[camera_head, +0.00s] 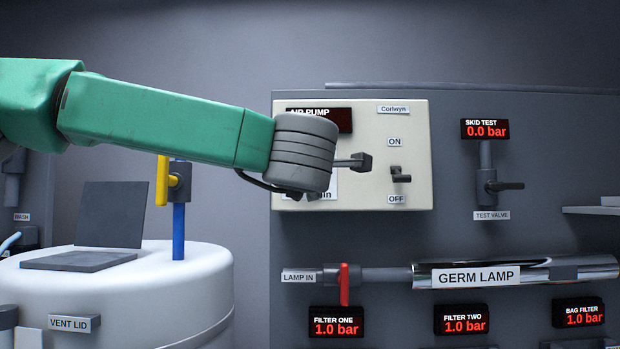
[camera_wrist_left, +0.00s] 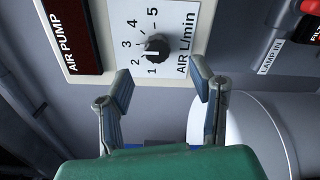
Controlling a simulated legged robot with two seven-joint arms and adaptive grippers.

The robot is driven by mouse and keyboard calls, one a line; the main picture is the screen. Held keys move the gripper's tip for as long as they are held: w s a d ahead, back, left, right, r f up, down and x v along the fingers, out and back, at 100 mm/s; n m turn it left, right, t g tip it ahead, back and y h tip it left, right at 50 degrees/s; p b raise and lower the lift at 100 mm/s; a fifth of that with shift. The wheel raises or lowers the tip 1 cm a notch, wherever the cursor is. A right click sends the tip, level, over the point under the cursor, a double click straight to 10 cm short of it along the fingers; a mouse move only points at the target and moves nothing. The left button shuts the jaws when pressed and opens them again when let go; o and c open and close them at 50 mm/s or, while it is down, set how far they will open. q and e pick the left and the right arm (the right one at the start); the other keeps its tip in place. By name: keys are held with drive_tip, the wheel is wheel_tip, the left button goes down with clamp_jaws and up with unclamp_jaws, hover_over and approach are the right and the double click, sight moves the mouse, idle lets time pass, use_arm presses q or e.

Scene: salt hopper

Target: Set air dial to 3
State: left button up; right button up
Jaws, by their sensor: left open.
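The air dial (camera_wrist_left: 157,47) is a black round knob on a white scale plate numbered 1 to 5 in the left wrist view. Its white mark seems to point toward the 1. My left gripper (camera_wrist_left: 162,84) is open, with its two fingers apart on either side below the dial, empty and not visibly touching it. In the head view my left gripper (camera_head: 338,178) is in front of the cream air pump panel (camera_head: 415,130); my wrist hides the dial and most of its scale there. My right gripper is in neither view.
On the panel, an ON/OFF switch (camera_head: 400,176) sits right of the gripper. The red lamp-in valve handle (camera_head: 344,284) is below. A white tank (camera_head: 190,275) with an open vent lid (camera_head: 112,215) and a yellow-handled valve (camera_head: 163,181) stands left.

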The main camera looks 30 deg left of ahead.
use_arm(q)
drive_tip(key=v, duration=0.4)
drive_tip(key=shift+s+d+f, duration=0.1)
drive_tip(key=shift+s+d, duration=0.1)
drive_tip(key=shift+s, duration=0.05)
drive_tip(key=shift+a, duration=0.1)
